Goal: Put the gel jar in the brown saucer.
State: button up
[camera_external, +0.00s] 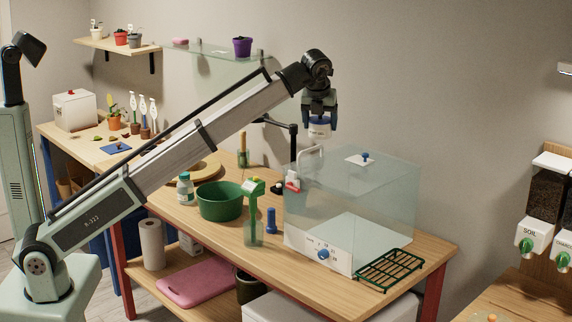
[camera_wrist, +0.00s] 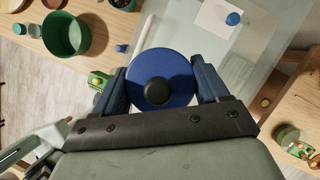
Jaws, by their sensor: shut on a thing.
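My gripper (camera_external: 319,112) is shut on a white jar with a blue lid (camera_external: 319,128), which I take for the gel jar. It holds the jar upright in the air, above the back left of the clear box. In the wrist view, the round blue lid with a dark centre knob (camera_wrist: 160,80) fills the space between the fingers (camera_wrist: 158,88). A tan-brown round dish (camera_external: 208,169) lies on the bench behind the green bowl, partly hidden by my arm; I cannot tell surely if it is the brown saucer.
The clear box (camera_external: 355,195) with a blue knob on its lid stands below my gripper. The green bowl (camera_external: 220,203), a small teal-capped bottle (camera_external: 185,190), a green-topped tool (camera_external: 254,210) and a blue object (camera_external: 271,220) stand left of it. A green rack (camera_external: 390,270) lies at the front right.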

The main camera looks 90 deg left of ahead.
jog(key=s+a+n+g, duration=0.1)
jog(key=s+a+n, duration=0.1)
jog(key=s+a, duration=0.45)
jog(key=s+a+n, duration=0.1)
jog(key=s+a, duration=0.2)
jog(key=a, duration=0.6)
jog(key=s+a+n+g, duration=0.1)
jog(key=s+a+n, duration=0.1)
jog(key=s+a, duration=0.45)
jog(key=s+a+n+g, duration=0.2)
jog(key=s+a+n, duration=0.2)
jog(key=s+a, duration=1.5)
jog(key=shift+h, duration=0.4)
jog(key=f, duration=3.6)
jog(key=shift+w+a, duration=0.15)
jog(key=shift+w, duration=0.05)
jog(key=shift+f, duration=0.1)
jog(key=o, duration=1.3)
jog(key=shift+o, duration=0.2)
jog(key=v, duration=1.2)
jog(key=shift+s, duration=0.15)
